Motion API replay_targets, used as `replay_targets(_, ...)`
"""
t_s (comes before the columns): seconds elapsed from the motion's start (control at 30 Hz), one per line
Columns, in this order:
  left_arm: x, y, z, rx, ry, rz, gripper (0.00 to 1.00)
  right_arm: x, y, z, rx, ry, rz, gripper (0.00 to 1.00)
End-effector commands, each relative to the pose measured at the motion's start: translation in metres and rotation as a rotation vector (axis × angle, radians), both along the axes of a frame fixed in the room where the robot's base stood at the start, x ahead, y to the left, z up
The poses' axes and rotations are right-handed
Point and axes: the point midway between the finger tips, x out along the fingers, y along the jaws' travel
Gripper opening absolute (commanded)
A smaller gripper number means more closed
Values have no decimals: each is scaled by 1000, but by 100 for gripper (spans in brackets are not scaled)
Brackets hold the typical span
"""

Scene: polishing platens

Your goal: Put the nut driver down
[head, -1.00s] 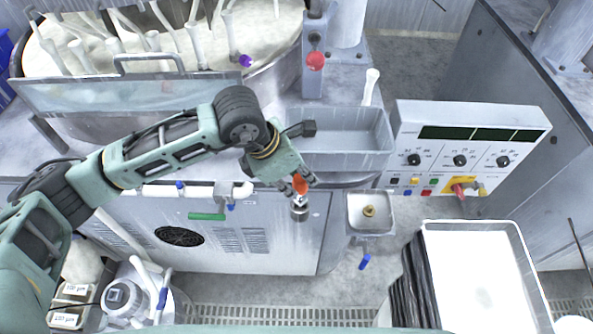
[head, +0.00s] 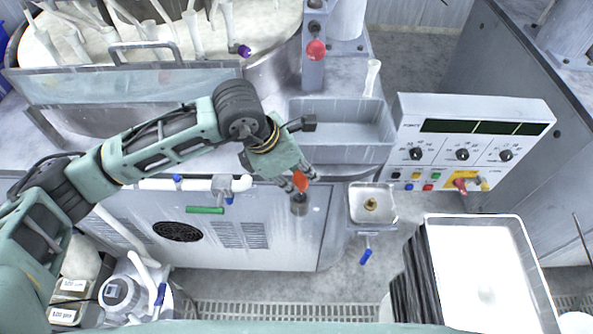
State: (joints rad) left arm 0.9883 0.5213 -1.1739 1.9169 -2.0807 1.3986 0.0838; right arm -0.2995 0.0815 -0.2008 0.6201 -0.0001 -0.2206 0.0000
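The nut driver has an orange handle (head: 300,181) and a grey metal socket end (head: 299,204) that points down. My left gripper (head: 305,180) is shut around the orange handle. It holds the tool in front of the machine's grey side panel, below and left of the grey open tray (head: 338,135). The tool looks clear of any surface. My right gripper is not in view.
A small metal tray (head: 371,216) with a brass-coloured piece in it is right of the tool. A control panel (head: 465,150) with knobs stands further right. A large white tray (head: 482,275) is at lower right. The grey open tray looks empty.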

Motion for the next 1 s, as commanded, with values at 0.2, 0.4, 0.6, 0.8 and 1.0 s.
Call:
replay_targets(0.2,0,0,0,0,0,0,41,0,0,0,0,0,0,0)
replay_targets(0.4,0,0,0,0,0,0,41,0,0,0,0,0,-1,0)
replay_targets(0.6,0,0,9,0,0,0,41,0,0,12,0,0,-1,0)
replay_targets(0.8,-2,8,29,-1,-7,0,41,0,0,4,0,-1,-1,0)
replay_targets(1.0,-11,24,72,-2,-8,0,41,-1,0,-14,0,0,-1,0)
